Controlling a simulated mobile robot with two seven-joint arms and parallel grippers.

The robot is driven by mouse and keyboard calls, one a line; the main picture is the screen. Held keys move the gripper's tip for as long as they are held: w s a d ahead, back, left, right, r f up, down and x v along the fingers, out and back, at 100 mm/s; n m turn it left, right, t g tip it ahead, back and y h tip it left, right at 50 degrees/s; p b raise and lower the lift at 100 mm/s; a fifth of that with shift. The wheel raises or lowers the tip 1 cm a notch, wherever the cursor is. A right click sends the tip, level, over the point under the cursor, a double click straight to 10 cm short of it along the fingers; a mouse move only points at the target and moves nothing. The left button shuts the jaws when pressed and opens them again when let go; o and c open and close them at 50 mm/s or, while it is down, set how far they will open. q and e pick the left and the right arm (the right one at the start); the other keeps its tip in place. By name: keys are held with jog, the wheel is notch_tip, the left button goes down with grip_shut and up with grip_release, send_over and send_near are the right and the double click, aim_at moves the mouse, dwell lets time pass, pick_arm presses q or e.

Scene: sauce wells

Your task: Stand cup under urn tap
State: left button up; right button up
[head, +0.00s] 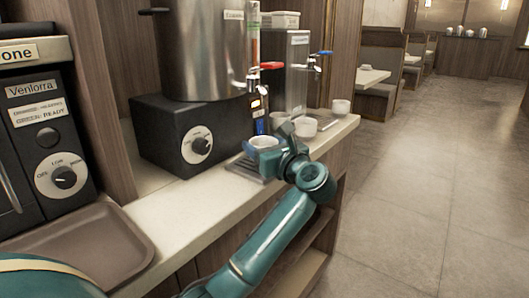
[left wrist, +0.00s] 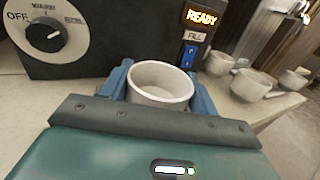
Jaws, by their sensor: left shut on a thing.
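My left gripper (head: 264,149) is shut on a white cup (head: 263,142). In the left wrist view the same cup (left wrist: 160,80) stands upright between the blue fingers, its open mouth up; it looks empty. The steel urn (head: 203,50) stands on a black base (head: 180,140) with a dial and a lit READY panel (left wrist: 201,17). Its tap with a red lever (head: 271,66) sticks out at the front right. The cup is below the tap's height, close to the drip tray (head: 240,168); I cannot tell whether it touches the tray. My right gripper is not in view.
Other white cups (head: 304,127) stand on the counter to the right, near the held cup. A second dispenser with a blue-levered tap (head: 313,62) is behind them. A brown tray (head: 75,245) and a black machine (head: 45,130) are at the left. The counter's front edge (head: 180,225) is close to my arm.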

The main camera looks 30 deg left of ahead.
pick_arm(q)
jog(key=shift+f, duration=0.15)
jog(key=o, duration=1.1)
jog(key=shift+a, duration=0.1)
jog(key=shift+d, duration=0.2)
jog(key=v, duration=1.1)
jog(key=shift+s+d, duration=0.25)
jog(key=shift+d, duration=0.05)
